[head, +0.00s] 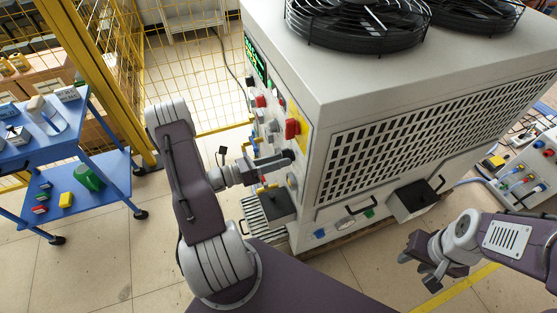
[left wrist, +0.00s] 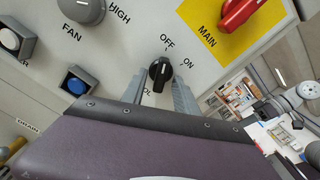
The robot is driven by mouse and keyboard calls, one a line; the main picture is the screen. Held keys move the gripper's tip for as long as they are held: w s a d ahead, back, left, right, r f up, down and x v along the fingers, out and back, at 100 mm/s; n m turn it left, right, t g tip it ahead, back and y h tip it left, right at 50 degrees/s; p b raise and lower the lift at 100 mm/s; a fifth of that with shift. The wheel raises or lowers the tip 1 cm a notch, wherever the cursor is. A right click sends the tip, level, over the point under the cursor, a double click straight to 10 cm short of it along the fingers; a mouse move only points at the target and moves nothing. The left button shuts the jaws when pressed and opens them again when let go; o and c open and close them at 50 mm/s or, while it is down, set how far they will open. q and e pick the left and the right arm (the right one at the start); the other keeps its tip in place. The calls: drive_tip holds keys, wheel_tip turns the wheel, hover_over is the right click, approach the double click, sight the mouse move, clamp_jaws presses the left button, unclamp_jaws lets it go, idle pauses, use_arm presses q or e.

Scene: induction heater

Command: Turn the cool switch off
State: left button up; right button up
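The cool switch (left wrist: 160,73) is a black rotary knob on the heater's panel, seen in the left wrist view. OFF is printed above it and ON to its upper right; its name is partly hidden by my gripper. Its white line points up and slightly right; I cannot tell which label it meets. My left gripper (left wrist: 159,95) is open, with one finger on each side of the knob and gaps visible. In the head view my left gripper (head: 284,159) is at the panel and hides the knob. My right gripper (head: 422,266) is open and empty, away from the heater.
A red MAIN switch (left wrist: 241,12) on a yellow plate is close at upper right. A grey FAN knob (left wrist: 84,10) and a blue button (left wrist: 76,80) are to the left. The heater cabinet (head: 316,140) fills the middle; a blue cart (head: 88,185) stands at left.

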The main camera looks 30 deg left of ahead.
use_arm(q)
clamp_jaws()
drive_tip(key=m, duration=0.4)
drive_tip(key=shift+o, duration=0.6)
unclamp_jaws()
drive_tip(key=shift+a, duration=0.15)
drive_tip(key=b+v, duration=0.1)
drive_tip(key=v, duration=0.8)
